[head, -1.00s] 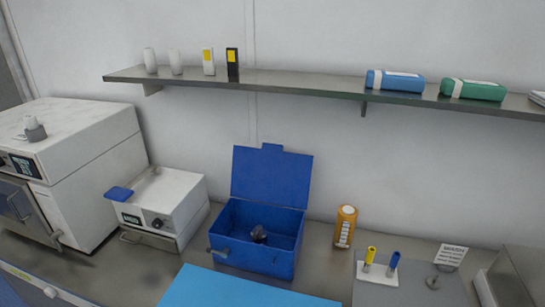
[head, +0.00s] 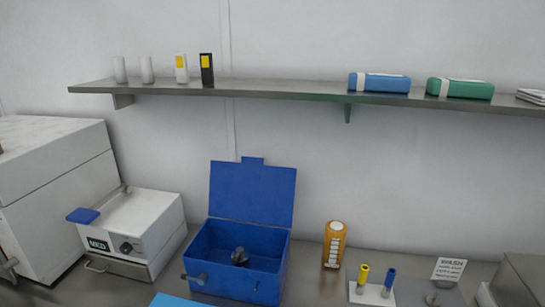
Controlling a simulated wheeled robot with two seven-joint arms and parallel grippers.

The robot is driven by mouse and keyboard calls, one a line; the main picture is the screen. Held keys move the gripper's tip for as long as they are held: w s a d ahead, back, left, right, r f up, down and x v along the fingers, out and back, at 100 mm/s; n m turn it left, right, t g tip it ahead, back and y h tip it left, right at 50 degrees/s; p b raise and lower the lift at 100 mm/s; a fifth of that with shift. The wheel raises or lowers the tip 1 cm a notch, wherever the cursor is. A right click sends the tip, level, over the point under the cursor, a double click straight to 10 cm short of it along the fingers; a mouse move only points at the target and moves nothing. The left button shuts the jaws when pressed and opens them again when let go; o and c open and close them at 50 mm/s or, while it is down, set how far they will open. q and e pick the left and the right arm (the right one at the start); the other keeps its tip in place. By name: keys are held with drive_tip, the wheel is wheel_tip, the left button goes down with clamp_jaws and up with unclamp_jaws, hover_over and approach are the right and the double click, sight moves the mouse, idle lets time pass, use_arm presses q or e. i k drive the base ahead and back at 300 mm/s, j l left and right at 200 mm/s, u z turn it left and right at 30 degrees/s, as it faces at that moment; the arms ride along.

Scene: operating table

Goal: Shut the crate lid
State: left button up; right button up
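The blue crate (head: 235,283) stands on the counter below the shelf, left of the picture's middle. Its blue lid (head: 252,194) is open, standing up at the back and leaning slightly toward the wall, with a tab on its top edge. A small dark grey object (head: 239,257) lies inside the crate. A metal latch piece shows at the crate's front left. Neither of my grippers is in the head view.
A white device (head: 140,225) stands left of the crate, and an orange bottle (head: 334,246) stands to its right. A holder with yellow and blue tubes (head: 370,295) is at the front right. A light blue mat (head: 170,301) lies in front. A shelf (head: 280,92) runs above.

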sight(250, 190)
drive_tip(key=i+z, duration=0.5)
drive_tip(key=z, duration=0.25)
drive_tip(key=k+j, duration=0.05)
